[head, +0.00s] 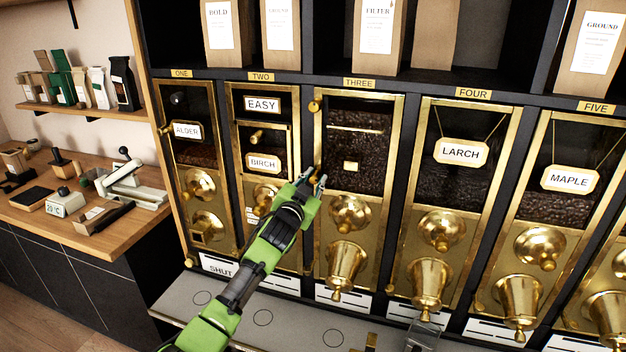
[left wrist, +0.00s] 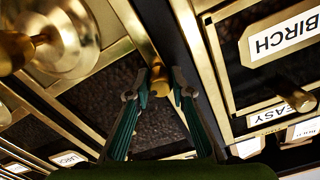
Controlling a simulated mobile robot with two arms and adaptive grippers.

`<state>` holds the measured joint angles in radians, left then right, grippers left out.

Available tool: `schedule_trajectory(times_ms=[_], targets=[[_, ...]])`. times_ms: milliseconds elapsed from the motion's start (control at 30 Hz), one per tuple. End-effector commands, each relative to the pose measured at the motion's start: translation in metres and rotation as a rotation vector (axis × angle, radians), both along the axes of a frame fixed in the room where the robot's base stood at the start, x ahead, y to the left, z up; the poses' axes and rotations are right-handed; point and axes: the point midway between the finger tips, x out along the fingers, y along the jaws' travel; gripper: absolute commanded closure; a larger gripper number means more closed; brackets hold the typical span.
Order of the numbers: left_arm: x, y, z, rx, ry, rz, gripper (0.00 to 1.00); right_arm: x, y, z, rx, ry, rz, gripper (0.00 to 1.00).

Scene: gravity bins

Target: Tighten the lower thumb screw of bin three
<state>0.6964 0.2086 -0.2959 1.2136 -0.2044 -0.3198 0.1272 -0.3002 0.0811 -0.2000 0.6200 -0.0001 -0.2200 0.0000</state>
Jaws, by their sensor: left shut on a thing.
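Bin three (head: 358,145) is a tall brass-framed bin with dark beans behind its window. A small brass thumb screw (head: 314,106) sits high on its left frame edge. The lower thumb screw (left wrist: 158,82) is a brass knob on the same edge, between my fingertips in the left wrist view. My left gripper (head: 317,181) reaches up from the lower left to that edge, about mid-height of the bin. Its fingers, also in the left wrist view (left wrist: 160,92), are shut on the lower screw. In the head view the gripper mostly hides this screw. My right gripper is not in view.
Bin two (head: 285,140), with EASY and BIRCH plates and a brass knob, stands close left of the gripper. Bin three's brass dome (head: 350,212) and spout (head: 345,262) stick out below. A grey counter ledge (head: 270,322) runs underneath.

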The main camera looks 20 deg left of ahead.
Motion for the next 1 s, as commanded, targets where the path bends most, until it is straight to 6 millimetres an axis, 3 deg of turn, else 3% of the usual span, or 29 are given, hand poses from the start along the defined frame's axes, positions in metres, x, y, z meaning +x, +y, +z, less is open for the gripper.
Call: schedule_trajectory(times_ms=[200, 500, 900, 933, 967, 1000], targets=[[0.0, 0.001, 0.001, 0.033, -0.002, 0.001, 1.0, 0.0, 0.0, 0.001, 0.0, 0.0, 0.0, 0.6], [0.001, 0.001, 0.002, 0.607, -0.021, 0.001, 1.0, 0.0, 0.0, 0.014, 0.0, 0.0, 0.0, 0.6], [0.001, 0.001, 0.001, 0.641, -0.023, 0.003, 1.0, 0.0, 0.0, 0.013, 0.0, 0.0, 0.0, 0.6], [0.001, 0.001, 0.001, 0.641, -0.023, 0.003, 0.74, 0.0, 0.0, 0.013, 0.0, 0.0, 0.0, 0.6], [0.001, 0.001, 0.001, 0.64, -0.023, 0.003, 0.68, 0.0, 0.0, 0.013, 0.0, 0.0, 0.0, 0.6], [0.001, 0.001, 0.001, 0.64, -0.023, 0.003, 0.68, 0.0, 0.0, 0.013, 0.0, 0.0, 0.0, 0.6]])
